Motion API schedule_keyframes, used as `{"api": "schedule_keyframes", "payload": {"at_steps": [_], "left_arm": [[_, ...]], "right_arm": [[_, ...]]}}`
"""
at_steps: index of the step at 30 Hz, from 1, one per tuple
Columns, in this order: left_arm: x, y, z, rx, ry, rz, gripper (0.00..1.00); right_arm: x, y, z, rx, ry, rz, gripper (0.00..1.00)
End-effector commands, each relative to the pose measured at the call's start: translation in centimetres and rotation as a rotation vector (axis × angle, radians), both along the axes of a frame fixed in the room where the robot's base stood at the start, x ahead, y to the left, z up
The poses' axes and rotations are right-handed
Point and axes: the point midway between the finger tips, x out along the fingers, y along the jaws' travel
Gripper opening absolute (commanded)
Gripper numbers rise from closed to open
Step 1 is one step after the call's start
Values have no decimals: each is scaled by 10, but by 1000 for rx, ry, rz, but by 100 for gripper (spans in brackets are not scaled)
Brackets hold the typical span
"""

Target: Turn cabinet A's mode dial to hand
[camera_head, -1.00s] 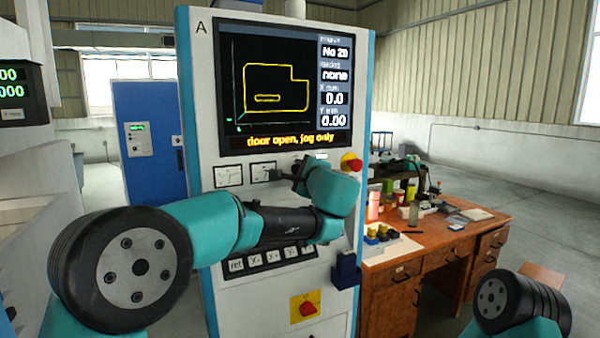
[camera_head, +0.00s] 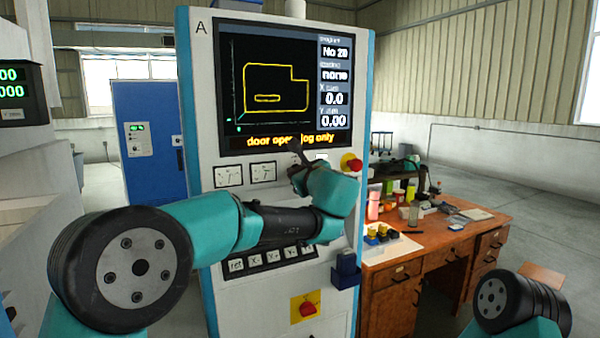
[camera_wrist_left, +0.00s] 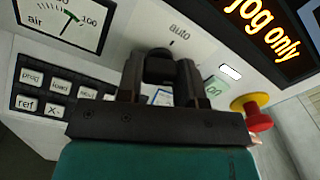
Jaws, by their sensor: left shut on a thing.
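Cabinet A (camera_head: 205,110) is a tall white panel with blue edges, marked A. Its screen (camera_head: 285,85) reads "door open, jog only". In the left wrist view, my left gripper (camera_wrist_left: 160,78) is shut on the black mode dial (camera_wrist_left: 159,64). The word "auto" is printed on the panel beside the dial. The fingers hide most of the dial, and I cannot read a "hand" mark. In the head view my left gripper (camera_head: 298,160) is just below the screen, and my wrist hides the dial. My right gripper is out of view; only part of that arm shows.
A red mushroom button on a yellow collar (camera_head: 351,163) sits close to the gripper's right. Gauges (camera_head: 229,175) and a key row (camera_head: 270,257) are left and below. A red rotary switch (camera_head: 307,308) is lower. A wooden desk (camera_head: 440,235) with clutter stands right.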

Motion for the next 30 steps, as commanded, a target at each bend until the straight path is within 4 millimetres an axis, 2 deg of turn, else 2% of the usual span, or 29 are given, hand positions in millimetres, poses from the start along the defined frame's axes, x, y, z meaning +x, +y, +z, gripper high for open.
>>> {"api": "schedule_keyframes", "payload": {"at_steps": [16, 17, 18, 24, 30], "left_arm": [[0, 0, -1, 34, 18, 0, 10], [0, 0, -1, 34, 18, 0, 36], [0, 0, -1, 34, 18, 0, 40], [0, 0, 0, 33, 17, 0, 59], [0, 0, 0, 32, 16, 0, 60]], "right_arm": [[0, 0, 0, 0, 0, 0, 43], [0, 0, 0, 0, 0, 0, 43], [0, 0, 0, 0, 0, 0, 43], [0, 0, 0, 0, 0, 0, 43], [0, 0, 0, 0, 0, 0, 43]]}}
